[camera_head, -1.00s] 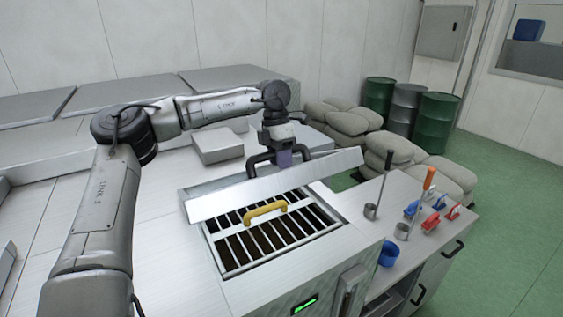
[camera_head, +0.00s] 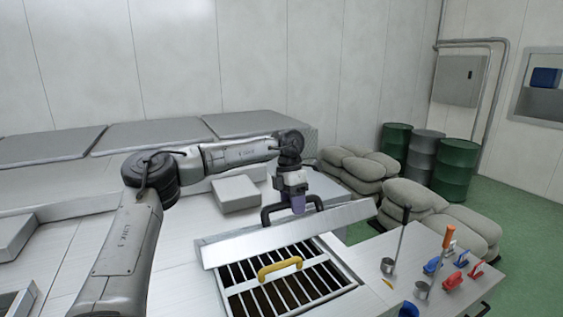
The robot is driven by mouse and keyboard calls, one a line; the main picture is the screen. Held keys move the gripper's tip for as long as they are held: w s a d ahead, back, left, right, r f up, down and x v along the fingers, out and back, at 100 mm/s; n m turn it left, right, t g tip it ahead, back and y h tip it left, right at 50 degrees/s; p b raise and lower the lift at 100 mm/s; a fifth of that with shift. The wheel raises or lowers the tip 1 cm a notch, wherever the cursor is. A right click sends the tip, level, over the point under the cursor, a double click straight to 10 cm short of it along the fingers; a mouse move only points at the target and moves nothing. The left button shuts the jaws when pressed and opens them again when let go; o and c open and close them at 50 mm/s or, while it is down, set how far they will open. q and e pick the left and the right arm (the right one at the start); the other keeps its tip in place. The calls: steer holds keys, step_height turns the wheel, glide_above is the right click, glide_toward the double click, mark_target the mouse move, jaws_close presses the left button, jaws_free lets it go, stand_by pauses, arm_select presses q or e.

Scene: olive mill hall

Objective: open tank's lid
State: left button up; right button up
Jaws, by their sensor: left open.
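The tank's lid (camera_head: 290,235) is a flat metal panel, raised and tilted along the far edge of the tank opening. Below it shows a barred grate (camera_head: 265,300) over a dark inside, with a yellow handle (camera_head: 280,268) in front of the lid. My left gripper (camera_head: 293,212) is at the far side of the lid, near its upper edge, with its dark fingers spread apart. The lid hides the fingertips' lower part, so I cannot tell whether they touch it. My right gripper is not in view.
A side table (camera_head: 440,262) at the right holds ladles, an orange-handled tool (camera_head: 448,237) and several red and blue small items. Stuffed sacks (camera_head: 405,195) and drums (camera_head: 455,170) stand behind it. A grey box (camera_head: 237,193) sits left of my gripper. Green floor lies open at far right.

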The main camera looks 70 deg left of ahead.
arm_select(q)
steer(key=shift+s+a+r+p, duration=0.15)
steer(key=shift+a+r+p, duration=0.85)
steer(key=shift+p, duration=0.35)
steer(key=a+r, duration=0.5)
steer(key=shift+s+a+r+p, duration=0.15)
steer(key=shift+s+r+p, duration=0.2)
steer(key=shift+r, duration=0.05)
